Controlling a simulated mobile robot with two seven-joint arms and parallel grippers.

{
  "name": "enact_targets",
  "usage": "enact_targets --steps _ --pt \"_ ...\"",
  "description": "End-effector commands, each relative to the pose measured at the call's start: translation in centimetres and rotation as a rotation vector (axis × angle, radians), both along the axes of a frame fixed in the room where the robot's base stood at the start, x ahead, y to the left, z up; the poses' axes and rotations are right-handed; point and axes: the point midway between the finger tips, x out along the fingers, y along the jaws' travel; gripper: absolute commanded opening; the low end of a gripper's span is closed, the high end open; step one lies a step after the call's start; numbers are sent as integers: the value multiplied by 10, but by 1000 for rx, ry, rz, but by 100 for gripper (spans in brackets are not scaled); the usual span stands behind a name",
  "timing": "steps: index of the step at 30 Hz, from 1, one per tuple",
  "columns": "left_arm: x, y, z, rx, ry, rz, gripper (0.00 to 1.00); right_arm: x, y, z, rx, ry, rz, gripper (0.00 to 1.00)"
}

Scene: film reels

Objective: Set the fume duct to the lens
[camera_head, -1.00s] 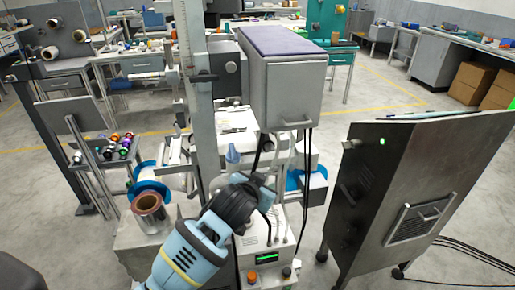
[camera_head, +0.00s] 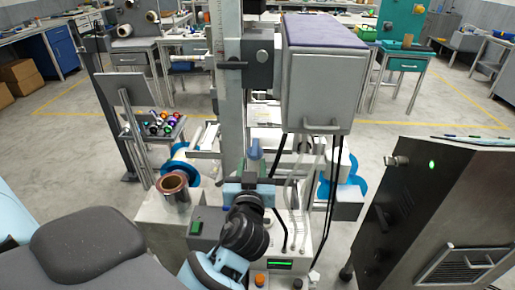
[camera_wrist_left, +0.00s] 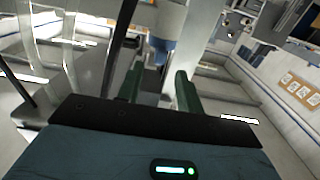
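A pale blue tapered nozzle (camera_head: 255,158), which looks like the fume duct's end, stands at the column in the middle of the head view. I cannot make out the lens. My right gripper is out of view.
A grey box with a purple top (camera_head: 322,85) overhangs on the right, with dark cables (camera_head: 333,190) below it. A metal cabinet (camera_head: 440,215) stands at right. A foil-coloured roll (camera_head: 173,190) sits on the machine at left. A tray of small rollers (camera_head: 162,125) is behind it.

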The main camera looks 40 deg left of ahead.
Motion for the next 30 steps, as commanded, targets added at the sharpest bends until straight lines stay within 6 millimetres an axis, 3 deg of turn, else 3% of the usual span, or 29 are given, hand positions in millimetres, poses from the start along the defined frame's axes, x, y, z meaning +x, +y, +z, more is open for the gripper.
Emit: enact_targets --steps 15,28,30 --pt "57 34 2 3 -1 -2 36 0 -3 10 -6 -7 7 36" --pt "65 39 0 -1 1 -2 36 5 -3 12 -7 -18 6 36" --pt "65 39 0 -1 1 -2 30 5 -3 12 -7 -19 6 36"
